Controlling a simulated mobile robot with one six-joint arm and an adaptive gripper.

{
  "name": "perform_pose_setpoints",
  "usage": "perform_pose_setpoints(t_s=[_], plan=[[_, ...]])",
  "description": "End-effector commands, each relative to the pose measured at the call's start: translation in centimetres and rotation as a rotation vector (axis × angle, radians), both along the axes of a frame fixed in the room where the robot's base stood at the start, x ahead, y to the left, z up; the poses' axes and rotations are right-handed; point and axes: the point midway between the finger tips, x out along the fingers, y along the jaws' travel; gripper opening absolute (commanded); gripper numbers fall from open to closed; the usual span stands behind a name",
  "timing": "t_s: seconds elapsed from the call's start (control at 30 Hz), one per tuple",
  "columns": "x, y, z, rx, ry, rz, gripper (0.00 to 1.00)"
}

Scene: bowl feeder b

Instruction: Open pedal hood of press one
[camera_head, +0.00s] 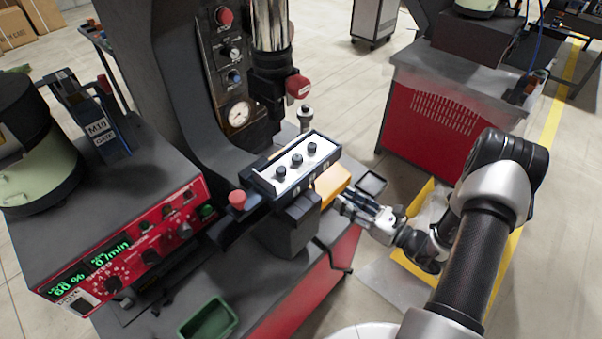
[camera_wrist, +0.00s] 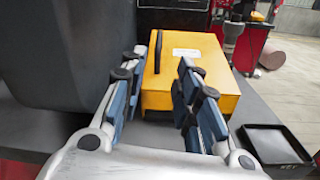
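A yellow box-shaped hood (camera_wrist: 205,80) stands ahead of my gripper in the wrist view, on the dark table top. It has a black upright handle (camera_wrist: 158,52) on its left side and a white label on top. It looks closed; what is under it is hidden. In the head view the hood (camera_head: 332,182) is partly hidden behind a black control block. My gripper (camera_head: 355,206) is just to its right and nearer. In the wrist view my gripper (camera_wrist: 158,78) is open and empty, with the handle seen between its fingers and apparently beyond them.
A grey press with a control box (camera_head: 290,170) and a red knob stands left of my gripper. A small black tray (camera_wrist: 277,146) marked KEY lies on the table at right. A green bin (camera_head: 208,320) sits at the front. A red cabinet (camera_head: 430,120) stands apart at the back right.

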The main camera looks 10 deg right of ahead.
Motion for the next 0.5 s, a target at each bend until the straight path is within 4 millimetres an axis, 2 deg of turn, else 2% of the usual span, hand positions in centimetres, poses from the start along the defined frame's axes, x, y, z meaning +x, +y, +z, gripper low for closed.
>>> perform_pose_setpoints(t_s=[0.5], plan=[[8.6,7.3,-0.1,-0.003,-0.002,0.009,0.30]])
